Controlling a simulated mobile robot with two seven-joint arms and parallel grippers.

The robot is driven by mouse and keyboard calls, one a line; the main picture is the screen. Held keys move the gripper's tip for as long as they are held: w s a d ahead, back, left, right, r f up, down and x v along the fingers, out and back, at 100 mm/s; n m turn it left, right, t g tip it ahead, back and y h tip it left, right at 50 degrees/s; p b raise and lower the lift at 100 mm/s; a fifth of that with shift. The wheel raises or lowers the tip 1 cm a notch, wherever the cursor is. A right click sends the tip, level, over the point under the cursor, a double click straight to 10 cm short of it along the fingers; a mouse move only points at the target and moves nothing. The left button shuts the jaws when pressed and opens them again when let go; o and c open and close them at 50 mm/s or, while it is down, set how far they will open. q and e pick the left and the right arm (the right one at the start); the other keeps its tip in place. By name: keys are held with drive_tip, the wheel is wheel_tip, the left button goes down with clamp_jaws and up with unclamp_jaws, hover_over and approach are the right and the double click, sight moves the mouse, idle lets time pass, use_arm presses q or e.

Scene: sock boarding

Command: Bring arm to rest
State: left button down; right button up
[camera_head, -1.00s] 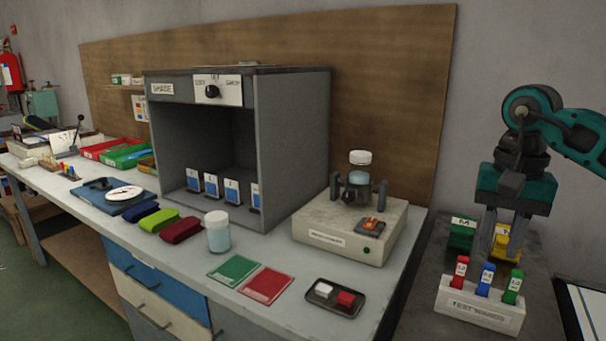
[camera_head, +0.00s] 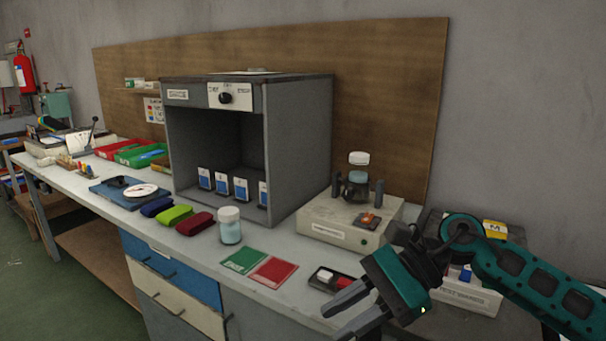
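My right arm, teal and black, comes in from the right edge. Its gripper (camera_head: 345,312) is in front of the bench's right end, pointing left and down. Its two dark fingers are spread apart with nothing between them. The gripper and wrist partly cover the small dark tray (camera_head: 326,279) with a white and a red block. The arm also hides most of the test wands holder (camera_head: 468,294). My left gripper is not in view.
On the bench (camera_head: 205,250) stand a grey booth (camera_head: 297,150), a cream instrument box (camera_head: 337,233), a jar (camera_head: 230,226), a green card (camera_head: 243,260), a red card (camera_head: 273,271) and rolled socks (camera_head: 174,215). The floor at lower left (camera_head: 60,300) is clear.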

drive_tip(key=a+r+m+t+y+p, duration=0.2)
drive_tip(key=a+r+m+t+y, duration=0.3)
drive_tip(key=m+y, duration=0.7)
drive_tip(key=d+f+m+t+h+p, duration=0.1)
drive_tip(key=d+f+m+t+h, duration=0.45)
drive_tip(key=m, duration=1.05)
drive_tip(key=d+f+m+t+h+p, duration=0.1)
drive_tip(key=d+f+m+t+h, duration=0.2)
drive_tip(key=f+m+t+h, duration=0.9)
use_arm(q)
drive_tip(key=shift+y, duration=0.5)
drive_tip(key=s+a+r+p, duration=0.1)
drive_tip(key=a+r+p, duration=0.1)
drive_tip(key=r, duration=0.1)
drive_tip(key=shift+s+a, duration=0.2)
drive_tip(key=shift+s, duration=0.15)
use_arm(e)
drive_tip(key=s+d+f+m+g+h, duration=0.2)
drive_tip(key=s+d+f+m+g, duration=0.2)
drive_tip(key=s+m, duration=0.2)
drive_tip(key=s+d+f+m+g+h, duration=0.2)
drive_tip(key=s+d+f+m+g, duration=0.2)
drive_tip(key=m, duration=0.7)
drive_tip(key=shift+s+f+m, duration=0.3)
drive_tip(key=shift+s+f, duration=0.45)
drive_tip(key=shift+s, duration=0.45)
drive_tip(key=shift+d+g, duration=0.1)
drive_tip(key=shift+g, duration=0.15)
